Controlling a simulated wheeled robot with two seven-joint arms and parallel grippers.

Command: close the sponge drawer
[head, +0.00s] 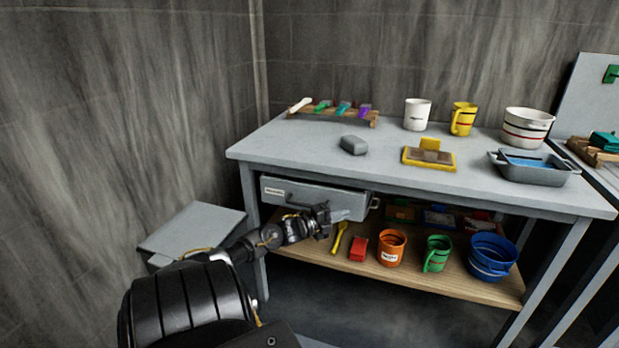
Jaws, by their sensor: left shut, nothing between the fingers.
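The grey drawer (285,191) with a small white label hangs under the left part of the workbench. My left gripper (343,215) is shut and empty, at the lower right part of the drawer front. Whether it touches the front I cannot tell. My left arm hides part of the drawer's lower edge. The drawer's inside is not visible. My right gripper is not in view.
The grey workbench (310,165) carries a grey block (354,145), a yellow float (429,156), mugs, a bucket and a grey tray (534,170). The lower wooden shelf (440,281) holds an orange mug (391,248), a green mug (436,254) and blue buckets (491,258). A grey box (193,228) stands left.

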